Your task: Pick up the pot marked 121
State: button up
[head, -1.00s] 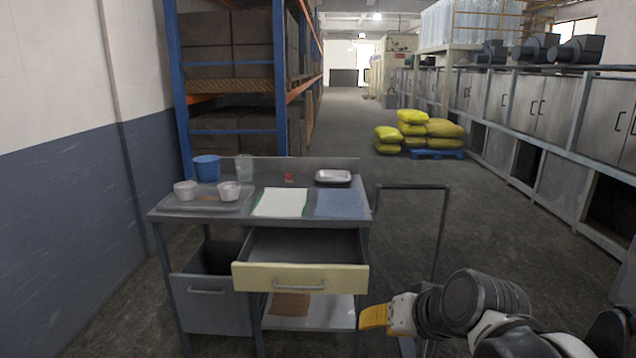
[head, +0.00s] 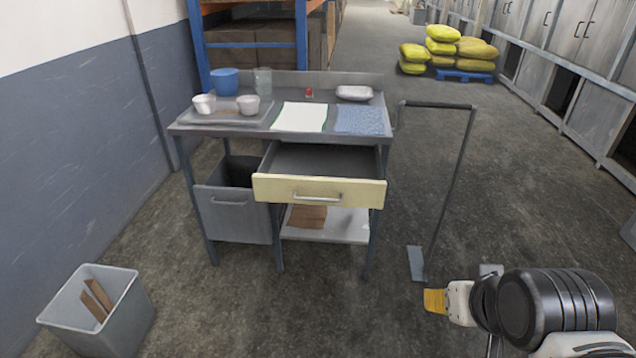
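Two small white pots stand on a grey tray (head: 212,118) at the left of the worktable's top. One is the left pot (head: 204,104), the other the right pot (head: 248,104). Any number on them is too small to read, so I cannot tell which is 121. My gripper (head: 434,301), with a yellow tip, is at the lower right, well away from the table and in front of it. It points left, seen side-on, and whether its fingers are apart does not show. Nothing is visible in it.
A blue container (head: 223,82) and a clear cup (head: 263,81) stand behind the pots. The cream-fronted drawer (head: 320,190) is pulled out. A bin (head: 100,315) holds brown pieces at the lower left. A cart with an upright handle (head: 438,105) stands right of the table. Floor in front is clear.

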aim_at(248, 105)
jog(key=i+j+z, duration=0.1)
jog(key=i+j, duration=0.5)
jog(key=i+j+z, duration=0.15)
jog(key=j, duration=0.25)
jog(key=i+j+z, duration=0.1)
jog(key=i+j, duration=0.3)
jog(key=i+j+z, duration=0.1)
jog(key=i+j, duration=0.15)
jog(key=j, duration=0.15)
jog(key=i+j, duration=0.25)
jog(key=j, duration=0.15)
jog(key=z, duration=0.05)
